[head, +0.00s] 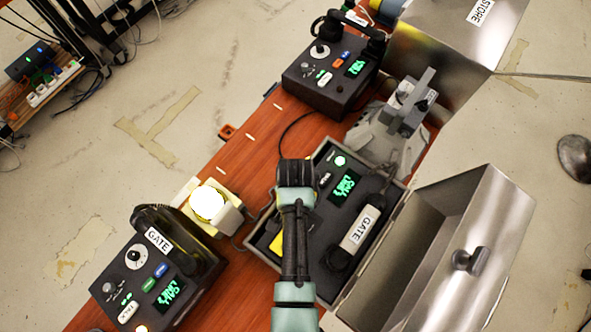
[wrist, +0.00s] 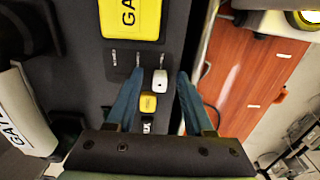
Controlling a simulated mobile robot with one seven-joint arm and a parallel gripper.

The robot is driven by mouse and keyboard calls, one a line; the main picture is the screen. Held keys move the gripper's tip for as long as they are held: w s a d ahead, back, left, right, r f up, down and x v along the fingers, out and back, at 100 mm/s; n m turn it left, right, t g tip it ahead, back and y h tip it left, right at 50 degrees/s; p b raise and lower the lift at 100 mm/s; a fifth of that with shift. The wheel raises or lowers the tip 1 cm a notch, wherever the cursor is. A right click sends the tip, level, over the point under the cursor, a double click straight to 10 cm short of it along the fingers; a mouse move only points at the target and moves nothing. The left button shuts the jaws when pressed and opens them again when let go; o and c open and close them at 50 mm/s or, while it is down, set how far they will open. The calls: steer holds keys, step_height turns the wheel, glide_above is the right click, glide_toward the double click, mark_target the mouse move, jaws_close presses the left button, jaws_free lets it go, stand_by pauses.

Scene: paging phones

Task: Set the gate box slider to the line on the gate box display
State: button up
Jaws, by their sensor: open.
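The gate box (head: 255,242) stands open on the wooden bench in the head view. Its green-lit display (head: 345,186) shows characters too small to read. A handset labelled GATE (head: 358,230) lies on its panel. My arm covers the left part of the panel and hides my fingertips there. In the wrist view, my gripper (wrist: 160,76) is open, its teal fingers on either side of a small white knob (wrist: 160,81), apparently the slider. A small yellow piece (wrist: 148,103) is just below it. Small white marks run above the knob, below a yellow GATE label (wrist: 130,18). I cannot tell if the fingers touch anything.
The box's open metal lid (head: 455,255) stands at right. Another phone labelled GATE (head: 150,275) and a lit lamp (head: 207,203) are at left. A dark phone (head: 325,75), a grey device (head: 390,130) and a metal STORE box (head: 450,35) are behind.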

jaws_close()
stand_by(1.4)
